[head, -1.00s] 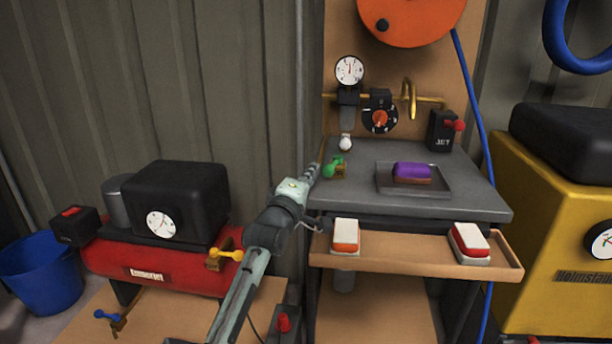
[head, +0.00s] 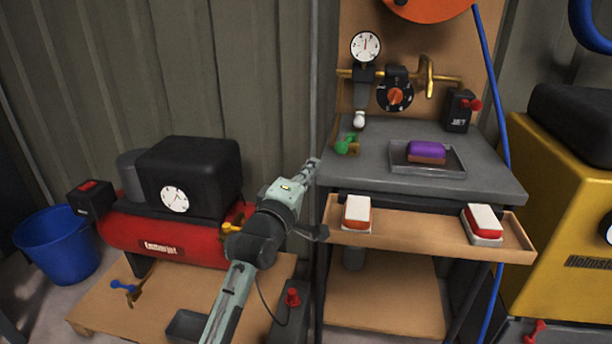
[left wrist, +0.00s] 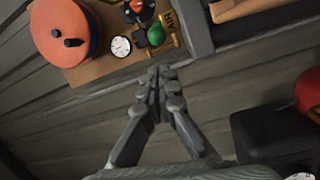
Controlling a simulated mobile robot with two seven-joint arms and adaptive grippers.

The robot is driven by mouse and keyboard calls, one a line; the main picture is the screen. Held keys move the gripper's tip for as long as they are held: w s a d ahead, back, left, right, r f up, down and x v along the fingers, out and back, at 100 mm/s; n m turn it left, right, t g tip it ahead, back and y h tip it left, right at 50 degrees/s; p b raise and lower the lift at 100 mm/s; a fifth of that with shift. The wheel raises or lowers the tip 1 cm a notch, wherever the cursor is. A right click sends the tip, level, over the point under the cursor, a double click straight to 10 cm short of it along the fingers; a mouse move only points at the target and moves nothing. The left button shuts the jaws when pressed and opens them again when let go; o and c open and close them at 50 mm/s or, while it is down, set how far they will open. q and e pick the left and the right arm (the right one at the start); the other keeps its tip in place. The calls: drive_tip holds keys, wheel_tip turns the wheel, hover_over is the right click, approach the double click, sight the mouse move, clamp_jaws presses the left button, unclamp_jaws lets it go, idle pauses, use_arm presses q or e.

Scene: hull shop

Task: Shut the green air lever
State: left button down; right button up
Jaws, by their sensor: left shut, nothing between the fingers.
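The green air lever (head: 346,143) is at the left back part of the grey bench top, on a brass fitting. It also shows in the left wrist view (left wrist: 156,36), near the top centre. My left gripper (head: 312,163) is at the bench's left edge, a little left of and below the lever in the head view. In the left wrist view its fingers (left wrist: 160,75) are together, empty, and apart from the lever. My right gripper is not in view.
The grey bench (head: 380,165) carries a tray (head: 430,170) with a purple-topped block (head: 427,150). A gauge (head: 366,47) and black dial (head: 395,96) are behind. A yellow lever (head: 232,228) and blue lever (head: 122,286) are at the left, near the red compressor (head: 160,237).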

use_arm(q)
drive_tip(key=shift+v, duration=1.6)
